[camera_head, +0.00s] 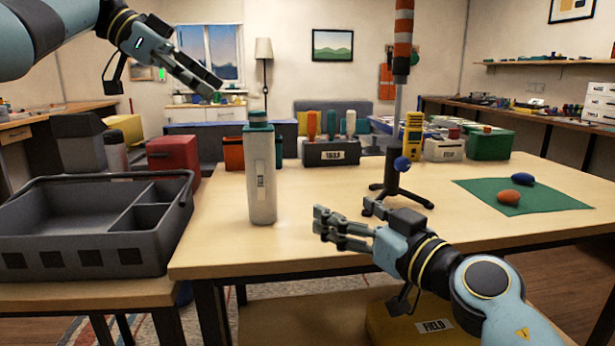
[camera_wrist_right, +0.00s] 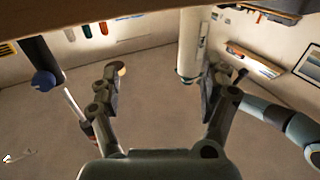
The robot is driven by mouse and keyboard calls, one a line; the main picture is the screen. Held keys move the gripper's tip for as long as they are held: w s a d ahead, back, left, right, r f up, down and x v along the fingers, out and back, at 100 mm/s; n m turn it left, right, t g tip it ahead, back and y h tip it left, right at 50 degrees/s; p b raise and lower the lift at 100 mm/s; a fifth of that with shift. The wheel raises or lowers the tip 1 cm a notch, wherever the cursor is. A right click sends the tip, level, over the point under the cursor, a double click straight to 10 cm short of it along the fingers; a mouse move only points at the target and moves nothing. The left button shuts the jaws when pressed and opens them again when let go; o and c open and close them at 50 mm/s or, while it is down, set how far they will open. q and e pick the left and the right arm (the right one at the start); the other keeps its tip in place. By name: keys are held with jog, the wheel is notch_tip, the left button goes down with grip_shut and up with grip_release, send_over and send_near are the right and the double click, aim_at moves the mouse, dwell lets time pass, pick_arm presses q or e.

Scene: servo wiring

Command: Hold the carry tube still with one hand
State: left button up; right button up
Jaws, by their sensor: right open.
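The carry tube (camera_head: 261,175) is a pale grey-white cylinder with a teal cap and a label. It stands upright on the wooden table (camera_head: 330,190), left of the table's middle. My right gripper (camera_head: 322,224) is open and empty, low and to the right of the tube, with a gap between them. In the right wrist view, the tube (camera_wrist_right: 191,45) shows nearer the right-hand finger of the spread jaws (camera_wrist_right: 162,78). My left gripper (camera_head: 214,88) hangs in the air above and left of the tube. Its fingers lie in line, so its opening is unclear.
A dark grey compartment tray (camera_head: 60,262) stands at left. Behind the tube are a red box (camera_head: 173,153) and a tool rack (camera_head: 331,153). A black stand (camera_head: 402,185) with a striped pole is to the right. A green mat (camera_head: 545,195) holds two small objects.

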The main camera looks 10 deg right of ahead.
aim_at(271, 160)
jog(key=w+a+r+n+g+y, duration=0.1)
jog(key=w+a+r, duration=0.1)
jog(key=w+a, duration=0.2)
jog(key=w+a+r+n+g+y, duration=0.1)
jog(key=w+a+r+y, duration=0.1)
jog(key=w+a, duration=0.2)
jog(key=w+a+r+n+g+y, duration=0.1)
jog(key=w+a+r+y, duration=0.1)
jog(key=w+a, duration=0.3)
jog(key=shift+a+n+g, duration=0.25)
jog(key=shift+n+g, duration=0.15)
